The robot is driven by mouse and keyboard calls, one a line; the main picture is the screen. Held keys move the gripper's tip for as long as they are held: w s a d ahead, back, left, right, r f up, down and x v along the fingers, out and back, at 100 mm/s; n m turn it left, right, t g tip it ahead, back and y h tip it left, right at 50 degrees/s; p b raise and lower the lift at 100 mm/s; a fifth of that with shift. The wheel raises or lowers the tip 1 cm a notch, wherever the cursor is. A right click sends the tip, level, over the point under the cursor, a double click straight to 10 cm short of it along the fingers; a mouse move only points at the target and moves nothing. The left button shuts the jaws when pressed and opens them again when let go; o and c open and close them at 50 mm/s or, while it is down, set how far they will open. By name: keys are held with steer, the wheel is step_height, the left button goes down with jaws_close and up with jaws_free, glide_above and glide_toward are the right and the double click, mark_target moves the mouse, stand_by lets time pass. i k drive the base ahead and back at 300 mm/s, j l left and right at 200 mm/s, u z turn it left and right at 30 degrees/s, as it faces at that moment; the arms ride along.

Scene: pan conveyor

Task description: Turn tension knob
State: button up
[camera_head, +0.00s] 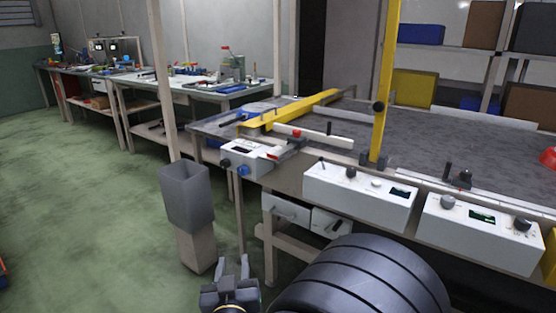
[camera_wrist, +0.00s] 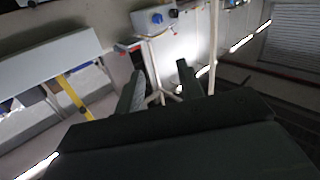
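Several control boxes line the front edge of the conveyor table; their labels are too small to read, so I cannot tell which knob is the tension knob. The left white box (camera_head: 246,154) has a blue knob (camera_head: 243,170) and a black knob (camera_head: 226,163). The middle box (camera_head: 335,187) has a black knob (camera_head: 351,173) and a pale knob (camera_head: 376,183). My gripper (camera_head: 232,268) is low in front of the table, apart from every box. In the wrist view its fingers (camera_wrist: 161,84) are spread and empty; a blue knob (camera_wrist: 157,18) shows beyond.
A grey bin (camera_head: 186,195) on a pale stand is left of the table. A yellow post (camera_head: 384,85) rises behind the middle box, and a yellow bar (camera_head: 290,110) lies across the table. White drawers (camera_head: 288,209) hang below. Green floor at left is clear.

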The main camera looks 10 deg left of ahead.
mark_target(225, 163)
steer(key=i+j+z, duration=0.1)
steer(key=j+z, duration=0.35)
steer(key=j, duration=0.2)
steer(key=j+z, duration=0.45)
steer(key=j, duration=0.25)
steer(key=j+z, duration=0.45)
steer(key=j, duration=0.25)
steer(key=k+j, duration=0.1)
steer(key=j, duration=0.25)
steer(key=k+j, duration=0.1)
steer(key=j, duration=0.65)
steer(key=k+z, duration=0.05)
